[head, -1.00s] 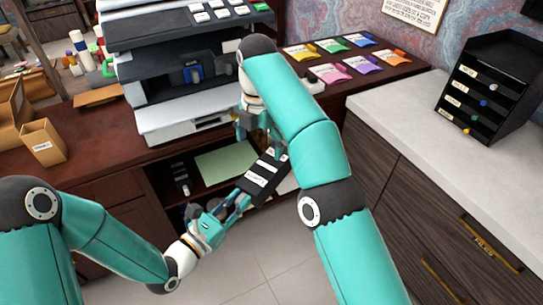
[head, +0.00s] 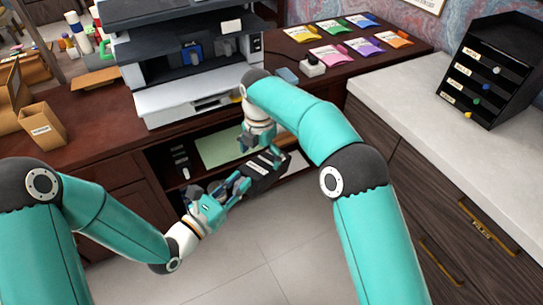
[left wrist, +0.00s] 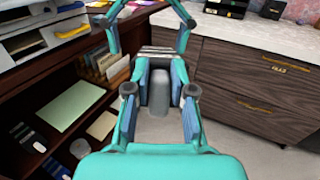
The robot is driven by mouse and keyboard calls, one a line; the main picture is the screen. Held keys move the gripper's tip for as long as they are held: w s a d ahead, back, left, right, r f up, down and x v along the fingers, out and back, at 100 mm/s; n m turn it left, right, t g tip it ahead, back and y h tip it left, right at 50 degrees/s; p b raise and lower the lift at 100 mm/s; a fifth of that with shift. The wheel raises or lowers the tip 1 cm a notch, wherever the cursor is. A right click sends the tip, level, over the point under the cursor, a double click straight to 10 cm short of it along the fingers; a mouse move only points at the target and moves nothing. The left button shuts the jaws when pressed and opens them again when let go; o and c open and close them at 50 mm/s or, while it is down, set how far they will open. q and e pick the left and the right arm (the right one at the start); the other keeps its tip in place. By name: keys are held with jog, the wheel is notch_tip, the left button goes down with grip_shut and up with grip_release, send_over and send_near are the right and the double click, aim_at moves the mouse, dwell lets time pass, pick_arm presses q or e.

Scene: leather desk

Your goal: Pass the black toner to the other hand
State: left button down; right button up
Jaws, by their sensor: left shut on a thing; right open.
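The black toner (head: 268,172), a dark box with a white label, is in the middle of the head view, in front of the open desk shelf. My left gripper (head: 240,186) is shut on its lower-left end and holds it in the air. My right gripper (head: 262,148) is open just above the toner's upper-right end, fingers pointing down towards it. The head view does not show clearly whether they touch. In the left wrist view, my left gripper's blue-padded fingers (left wrist: 160,85) show; the toner is hard to make out there.
The printer (head: 185,75) stands on the dark desk behind my grippers. The shelf below holds a pale green sheet (head: 219,148) and small dark items. Colourful packets (head: 330,53) lie on the desk. A light counter (head: 430,100) with a black drawer unit (head: 490,75) is at right. Open floor lies below.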

jog(key=shift+a+f, duration=0.1)
jog(key=shift+f, duration=0.2)
jog(key=shift+c, duration=0.3)
grip_shut()
jog(key=shift+s, duration=0.1)
jog(key=c, duration=1.8)
grip_release()
jog(key=shift+c, duration=0.2)
jog(key=o, duration=1.9)
jog(key=shift+c, duration=0.2)
jog(key=shift+o, duration=0.2)
jog(key=shift+r, duration=0.1)
jog(key=shift+r, duration=0.1)
